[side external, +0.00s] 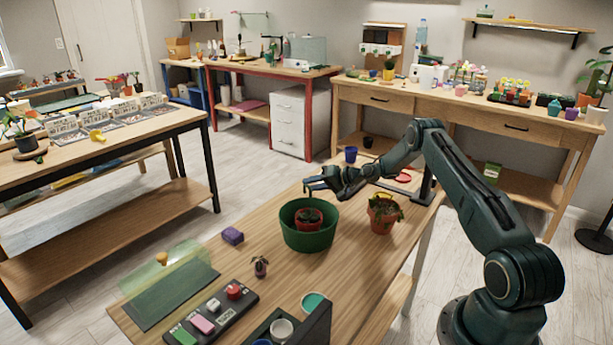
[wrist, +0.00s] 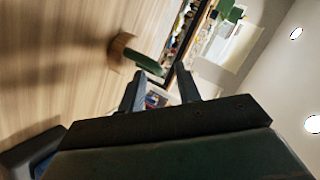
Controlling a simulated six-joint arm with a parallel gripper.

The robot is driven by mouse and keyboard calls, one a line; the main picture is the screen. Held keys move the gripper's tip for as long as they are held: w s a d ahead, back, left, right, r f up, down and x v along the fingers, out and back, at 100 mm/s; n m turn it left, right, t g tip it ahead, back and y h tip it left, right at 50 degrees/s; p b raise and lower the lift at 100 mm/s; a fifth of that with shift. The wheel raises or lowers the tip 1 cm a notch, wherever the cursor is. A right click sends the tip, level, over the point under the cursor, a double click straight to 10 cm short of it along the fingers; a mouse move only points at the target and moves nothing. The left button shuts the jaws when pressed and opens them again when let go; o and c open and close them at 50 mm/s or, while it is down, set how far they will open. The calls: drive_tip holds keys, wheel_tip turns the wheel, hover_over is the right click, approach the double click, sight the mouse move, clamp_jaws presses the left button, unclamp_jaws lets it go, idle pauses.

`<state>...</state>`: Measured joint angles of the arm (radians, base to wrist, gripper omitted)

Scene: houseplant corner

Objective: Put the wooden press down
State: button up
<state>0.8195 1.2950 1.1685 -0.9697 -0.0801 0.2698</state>
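My gripper (side external: 308,186) is above the wooden table (side external: 365,250), at its far side behind the green pot (side external: 306,238), pointing left. Beyond the fingertips, a brown rounded piece with a green bar (wrist: 149,63) shows over a wood surface. It may be the wooden press, but it is too small to be sure. I cannot clearly make out the press in the side view.
A red pot (side external: 308,219) sits inside the green pot. A potted plant (side external: 383,215) stands to the right and a blue cup (side external: 350,155) behind. A purple block (side external: 232,236), a small plant (side external: 260,267) and a dark tray (side external: 218,318) lie toward the front left. Bare wood lies between them.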

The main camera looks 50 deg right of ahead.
drive_tip(key=v, duration=1.2)
idle(0.5)
drive_tip(key=s+a+r+n+g, duration=0.3)
drive_tip(key=a+r+n+g, duration=0.25)
drive_tip(key=a+r, duration=1.65)
drive_tip(key=s+a+r+n+g+h, duration=0.1)
drive_tip(key=s+a+r+h, duration=0.1)
drive_tip(key=s+a, duration=0.6)
drive_tip(key=s+a+r+n+h, duration=0.15)
drive_tip(key=s+a, duration=0.35)
drive_tip(key=s, duration=1.5)
drive_tip(key=shift+s+a+f+n+g, duration=0.25)
drive_tip(key=shift+a+f+n+g, duration=0.05)
drive_tip(key=shift+f+g, duration=0.1)
